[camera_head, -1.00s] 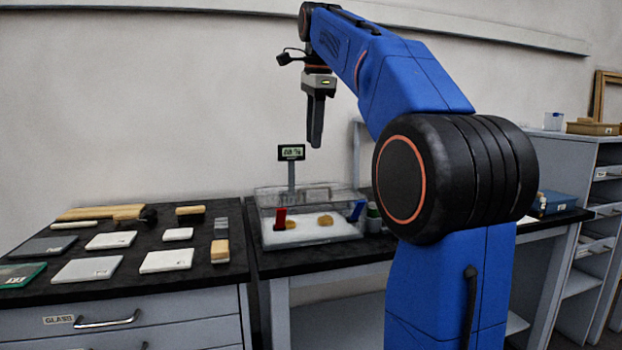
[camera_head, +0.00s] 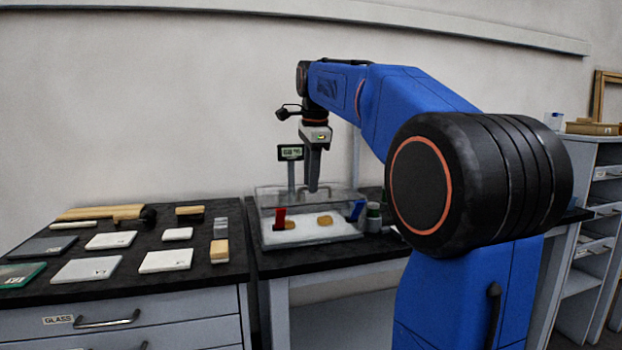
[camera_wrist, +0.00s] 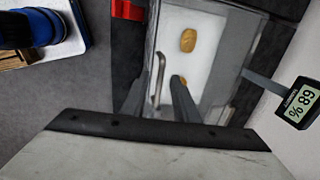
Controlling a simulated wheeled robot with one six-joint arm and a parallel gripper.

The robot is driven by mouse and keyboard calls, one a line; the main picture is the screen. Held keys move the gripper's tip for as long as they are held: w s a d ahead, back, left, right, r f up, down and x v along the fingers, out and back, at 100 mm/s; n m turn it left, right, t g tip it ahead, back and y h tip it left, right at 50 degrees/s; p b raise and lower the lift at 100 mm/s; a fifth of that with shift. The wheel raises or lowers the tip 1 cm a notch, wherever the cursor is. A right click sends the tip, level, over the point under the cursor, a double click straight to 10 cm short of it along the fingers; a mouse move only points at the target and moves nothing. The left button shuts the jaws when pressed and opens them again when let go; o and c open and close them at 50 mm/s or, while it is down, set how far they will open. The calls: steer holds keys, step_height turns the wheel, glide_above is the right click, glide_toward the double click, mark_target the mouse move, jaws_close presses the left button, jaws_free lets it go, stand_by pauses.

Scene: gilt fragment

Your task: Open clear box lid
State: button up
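The clear box (camera_head: 345,228) stands on the black-topped bench with a white bed inside. Its transparent lid (camera_head: 300,192) appears shut. Two golden fragments show inside, one at the left (camera_head: 289,225) and one at the right (camera_head: 325,220). In the wrist view a grey bar handle (camera_wrist: 158,80) runs along one side of the box top. My gripper (camera_head: 313,188) points down above the box, towards its back. Its dark finger shape (camera_wrist: 184,105) overlaps the box in the wrist view, beside the handle. Whether the fingers are apart or touching the lid cannot be told.
A humidity display (camera_head: 291,152) on a post stands behind the box; it reads 68 % in the wrist view (camera_wrist: 302,100). A red piece (camera_head: 280,218) and a blue piece (camera_head: 357,210) show at the box. Small jars (camera_head: 374,216) stand right of it. Tiles and tools cover the left bench (camera_head: 200,273).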

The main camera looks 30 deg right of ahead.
steer(key=shift+c, duration=0.3)
jaws_close()
stand_by(1.1)
